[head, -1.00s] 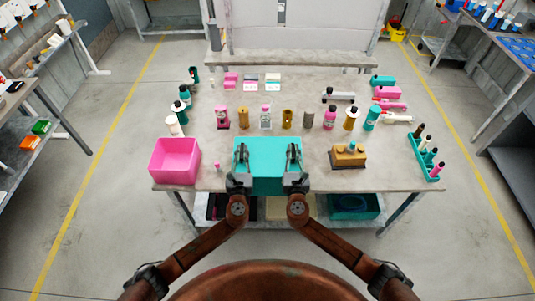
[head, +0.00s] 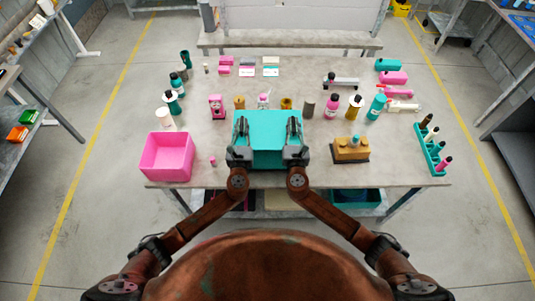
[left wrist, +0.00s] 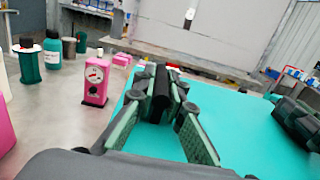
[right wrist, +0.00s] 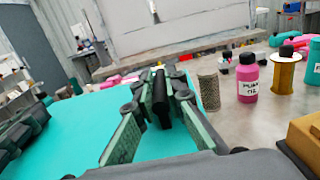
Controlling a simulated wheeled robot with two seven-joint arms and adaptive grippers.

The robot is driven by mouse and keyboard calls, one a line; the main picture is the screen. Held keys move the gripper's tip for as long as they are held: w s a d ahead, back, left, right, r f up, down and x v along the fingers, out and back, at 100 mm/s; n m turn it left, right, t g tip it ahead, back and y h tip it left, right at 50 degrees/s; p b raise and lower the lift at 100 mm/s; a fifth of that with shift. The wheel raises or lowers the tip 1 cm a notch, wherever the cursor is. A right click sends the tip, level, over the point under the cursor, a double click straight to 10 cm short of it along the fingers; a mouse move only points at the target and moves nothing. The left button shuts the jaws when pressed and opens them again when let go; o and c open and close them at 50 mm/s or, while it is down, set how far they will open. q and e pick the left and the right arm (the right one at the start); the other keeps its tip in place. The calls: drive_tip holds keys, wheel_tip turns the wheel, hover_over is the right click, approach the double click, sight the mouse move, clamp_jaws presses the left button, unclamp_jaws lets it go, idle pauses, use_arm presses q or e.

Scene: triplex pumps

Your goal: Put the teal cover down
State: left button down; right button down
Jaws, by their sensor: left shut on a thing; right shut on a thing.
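The teal cover (head: 267,135) is a box-like piece at the front middle of the table in the head view. My left gripper (head: 240,127) is shut on its left side and my right gripper (head: 294,127) on its right side. In the left wrist view the fingers close around a dark bar-like handle (left wrist: 161,92) above the cover's flat teal top (left wrist: 215,125). The right wrist view shows a similar dark handle (right wrist: 160,97) between the fingers. The cover's underside is hidden, so I cannot tell whether it touches the table.
A pink bin (head: 166,157) stands left on the table (head: 210,178). A brown block (head: 351,149) on a dark base stands right of the cover. Several bottles and cylinders stand just behind it, including a pink bottle (head: 331,106). A teal rack (head: 430,150) is far right.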

use_arm(q)
drive_tip(key=shift+w+a+f, duration=0.1)
use_arm(e)
drive_tip(key=shift+w+d+f, duration=0.1)
drive_tip(key=shift+w+d, duration=0.05)
